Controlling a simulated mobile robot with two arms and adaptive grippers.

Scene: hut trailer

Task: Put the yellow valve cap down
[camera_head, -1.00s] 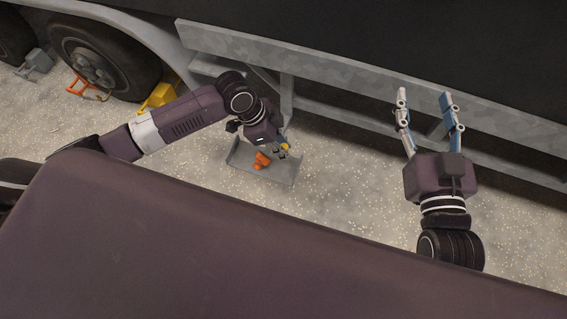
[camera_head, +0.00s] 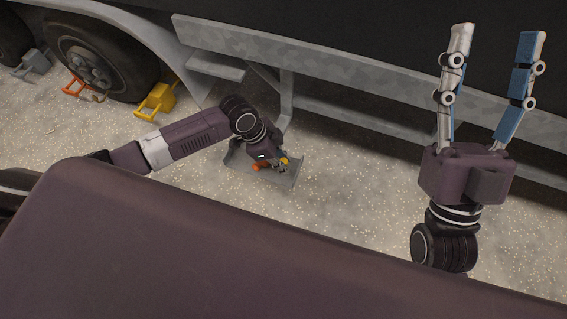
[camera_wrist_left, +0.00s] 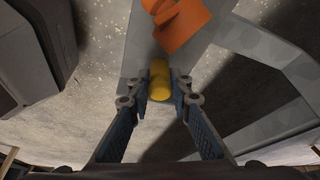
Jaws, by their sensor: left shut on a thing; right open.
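The yellow valve cap (camera_wrist_left: 159,80) is between the fingertips of my left gripper (camera_wrist_left: 159,92), which is shut on it. Whether the cap touches the tray I cannot tell. My right gripper (camera_head: 493,38) is open and empty, raised at the right.
A grey metal rail (camera_head: 350,90) of the trailer and its post (camera_head: 287,100) stand close behind the tray. A wheel (camera_head: 100,60) with a yellow chock (camera_head: 156,101) is at the left. The gravel right of the tray is clear.

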